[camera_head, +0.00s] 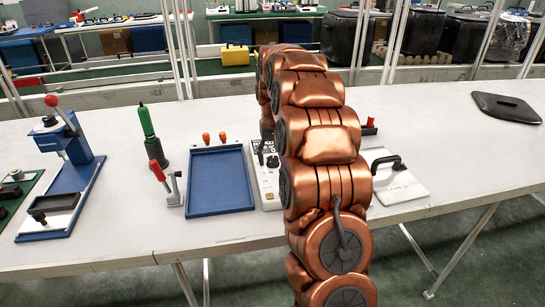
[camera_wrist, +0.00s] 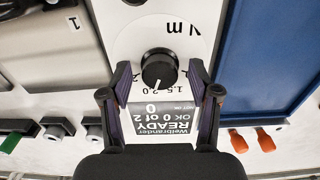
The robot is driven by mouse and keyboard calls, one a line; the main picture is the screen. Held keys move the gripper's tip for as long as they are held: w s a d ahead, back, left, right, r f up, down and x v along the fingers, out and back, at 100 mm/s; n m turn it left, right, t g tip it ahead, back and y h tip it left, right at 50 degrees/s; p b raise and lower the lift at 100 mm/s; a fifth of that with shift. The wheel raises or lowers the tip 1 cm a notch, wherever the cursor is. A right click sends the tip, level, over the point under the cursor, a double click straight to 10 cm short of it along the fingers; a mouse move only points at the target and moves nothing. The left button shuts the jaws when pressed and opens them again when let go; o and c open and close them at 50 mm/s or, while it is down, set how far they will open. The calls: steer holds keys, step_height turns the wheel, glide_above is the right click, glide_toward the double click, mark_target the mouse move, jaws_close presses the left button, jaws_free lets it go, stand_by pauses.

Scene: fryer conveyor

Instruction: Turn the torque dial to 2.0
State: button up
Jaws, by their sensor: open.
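The torque dial (camera_wrist: 158,66) is a round black knob on a white panel in the wrist view. Its white pointer mark is on the lower side, near the printed 1.5 and 2.0; the exact reading is hard to tell. My gripper (camera_wrist: 160,75) is open, one finger on each side of the knob, with gaps between fingers and knob. A grey display (camera_wrist: 160,119) below the dial reads "READY", "OK 0 of 2" and "0".
A blue tray (camera_head: 218,210) lies left of the panel; it is at right in the wrist view (camera_wrist: 262,50). A green screwdriver (camera_head: 149,130), red-handled clamp (camera_head: 165,180) and blue press (camera_head: 70,145) stand farther left. A white plate with a black handle (camera_head: 400,188) is right.

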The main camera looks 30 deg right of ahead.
mark_target(273, 158)
step_height(273, 158, up, 12)
stand_by(0.7)
stand_by(0.5)
